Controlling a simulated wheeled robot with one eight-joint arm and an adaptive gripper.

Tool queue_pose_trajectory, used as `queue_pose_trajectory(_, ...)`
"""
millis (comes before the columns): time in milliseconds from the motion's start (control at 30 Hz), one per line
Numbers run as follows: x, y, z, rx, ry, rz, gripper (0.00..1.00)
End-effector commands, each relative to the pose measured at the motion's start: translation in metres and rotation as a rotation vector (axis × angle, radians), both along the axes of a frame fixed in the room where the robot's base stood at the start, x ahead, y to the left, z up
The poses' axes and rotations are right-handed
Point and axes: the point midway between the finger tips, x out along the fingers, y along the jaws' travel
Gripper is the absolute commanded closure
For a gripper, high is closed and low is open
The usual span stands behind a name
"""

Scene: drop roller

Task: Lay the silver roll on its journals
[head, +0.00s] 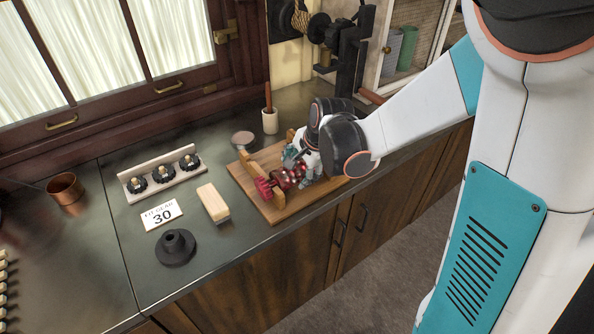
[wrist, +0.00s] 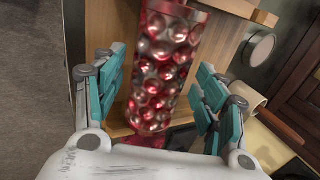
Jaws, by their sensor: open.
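The roll (wrist: 162,75) is a shiny dimpled cylinder, silver with strong red tones, seen lengthwise in the wrist view. In the head view the roll (head: 288,177) is partly hidden by my gripper (head: 308,168). It lies over a wooden board (head: 275,210) that carries upright wooden supports (head: 283,190) and red parts (head: 264,187). In the wrist view my gripper (wrist: 160,85) is open, with one teal-padded finger on each side of the roll and gaps visible beside it. Whether the roll's ends rest in the journals is hidden.
Left of the board are a wooden-backed brush (head: 213,202), a "30" card (head: 161,215), a black flanged piece (head: 176,247) and a rack with black knobs (head: 163,174). A white pot (head: 269,121) with a handle and a round disc (head: 243,138) stand behind it.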

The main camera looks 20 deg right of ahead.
Motion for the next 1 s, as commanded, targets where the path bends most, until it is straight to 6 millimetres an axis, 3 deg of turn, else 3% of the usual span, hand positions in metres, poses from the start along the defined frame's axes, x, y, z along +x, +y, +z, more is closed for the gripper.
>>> queue_pose_trajectory(500,-0.031,-0.01,0.069,0.0,0.0,0.0,0.35)
queue_pose_trajectory(1000,-0.038,-0.011,0.081,0.0,0.0,0.0,0.35)
